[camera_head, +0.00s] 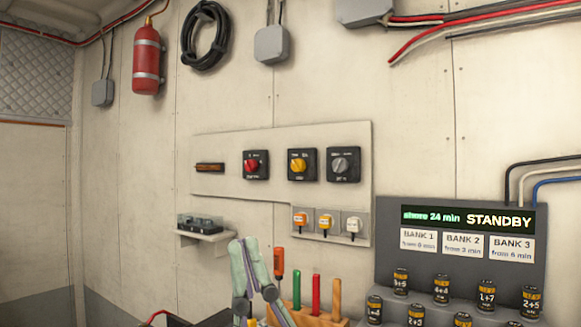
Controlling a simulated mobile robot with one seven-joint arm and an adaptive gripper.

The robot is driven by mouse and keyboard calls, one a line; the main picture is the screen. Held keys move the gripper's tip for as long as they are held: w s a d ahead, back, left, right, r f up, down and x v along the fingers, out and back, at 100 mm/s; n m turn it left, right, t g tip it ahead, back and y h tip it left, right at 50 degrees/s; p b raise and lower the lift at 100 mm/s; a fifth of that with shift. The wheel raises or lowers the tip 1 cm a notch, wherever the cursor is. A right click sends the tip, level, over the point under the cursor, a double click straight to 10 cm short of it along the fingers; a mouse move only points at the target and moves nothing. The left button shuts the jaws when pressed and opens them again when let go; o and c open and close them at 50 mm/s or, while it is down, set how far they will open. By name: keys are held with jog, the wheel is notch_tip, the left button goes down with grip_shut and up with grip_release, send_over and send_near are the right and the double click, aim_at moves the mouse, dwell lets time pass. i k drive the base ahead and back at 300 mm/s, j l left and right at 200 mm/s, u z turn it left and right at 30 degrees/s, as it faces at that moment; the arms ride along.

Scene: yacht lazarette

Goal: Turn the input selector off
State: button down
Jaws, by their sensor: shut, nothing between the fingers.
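Three rotary switches sit in a row on a pale wall panel (210,180): one with a red knob (251,165), one with a yellow knob (298,165) and one with a grey knob (340,164). Each has a black square plate. Their lettering is too small to read, so I cannot tell which is the input selector or how it is set. My gripper (244,244) shows at the bottom centre, below the panel, fingers upward. It is shut, empty and apart from the switches.
Below the switches are three small plug-like units (325,222) with orange, yellow and white parts. A wooden rack (315,318) holds several tools near my gripper. A grey battery station (390,262) reading STANDBY stands right. A small shelf (202,237) is left.

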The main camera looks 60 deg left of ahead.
aim_at(340, 165)
jog(key=u, duration=1.3)
